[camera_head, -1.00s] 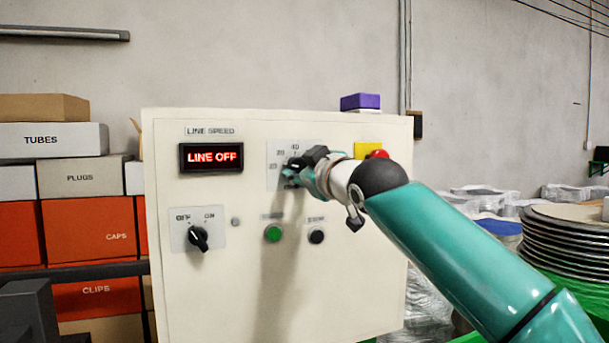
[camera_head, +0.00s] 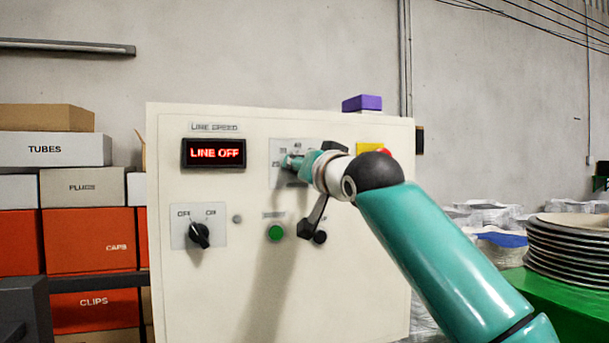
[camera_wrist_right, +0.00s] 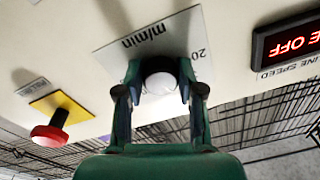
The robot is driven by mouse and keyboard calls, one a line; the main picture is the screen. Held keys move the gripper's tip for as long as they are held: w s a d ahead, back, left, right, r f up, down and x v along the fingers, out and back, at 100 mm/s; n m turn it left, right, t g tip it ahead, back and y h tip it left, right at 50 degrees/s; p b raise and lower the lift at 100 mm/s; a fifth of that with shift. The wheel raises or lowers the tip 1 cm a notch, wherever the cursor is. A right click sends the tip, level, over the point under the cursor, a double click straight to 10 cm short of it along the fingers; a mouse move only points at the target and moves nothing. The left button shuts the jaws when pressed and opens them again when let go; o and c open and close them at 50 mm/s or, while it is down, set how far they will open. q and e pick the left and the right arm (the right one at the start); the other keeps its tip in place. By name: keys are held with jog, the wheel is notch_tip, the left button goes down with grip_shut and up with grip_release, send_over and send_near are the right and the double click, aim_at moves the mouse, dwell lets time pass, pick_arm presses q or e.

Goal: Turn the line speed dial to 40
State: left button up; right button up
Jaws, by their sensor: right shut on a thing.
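The line speed dial (camera_wrist_right: 160,82) sits on a pale scale plate (camera_head: 277,180) on the cream control panel (camera_head: 180,290). My right gripper (camera_wrist_right: 158,88) is shut on the dial, one finger on each side, in the right wrist view. In the head view my right gripper (camera_head: 290,161) and wrist cover the dial and much of its scale, so its pointer cannot be read. The wrist view shows "m/min" and part of a "20" mark on the plate. The red display (camera_head: 214,153) reads LINE OFF. My left gripper is not in view.
An OFF/ON switch (camera_head: 199,235), appearing turned toward OFF, sits below the display. A green button (camera_head: 275,232) and a black button (camera_head: 320,237) are under my wrist. A red mushroom button (camera_wrist_right: 50,131) on a yellow plate lies beside the dial. Boxes (camera_head: 75,150) stand left.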

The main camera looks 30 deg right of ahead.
jog(key=m+b, duration=0.1)
jog(key=m, duration=0.4)
jog(key=shift+w+a, duration=0.1)
jog(key=shift+a, duration=0.05)
jog(key=shift+f, duration=0.1)
jog(key=shift+h, duration=0.3)
jog(key=o, duration=1.1)
jog(key=shift+o, duration=0.2)
jog(key=shift+s, duration=0.2)
jog(key=v, duration=1.1)
jog(key=shift+s, duration=0.3)
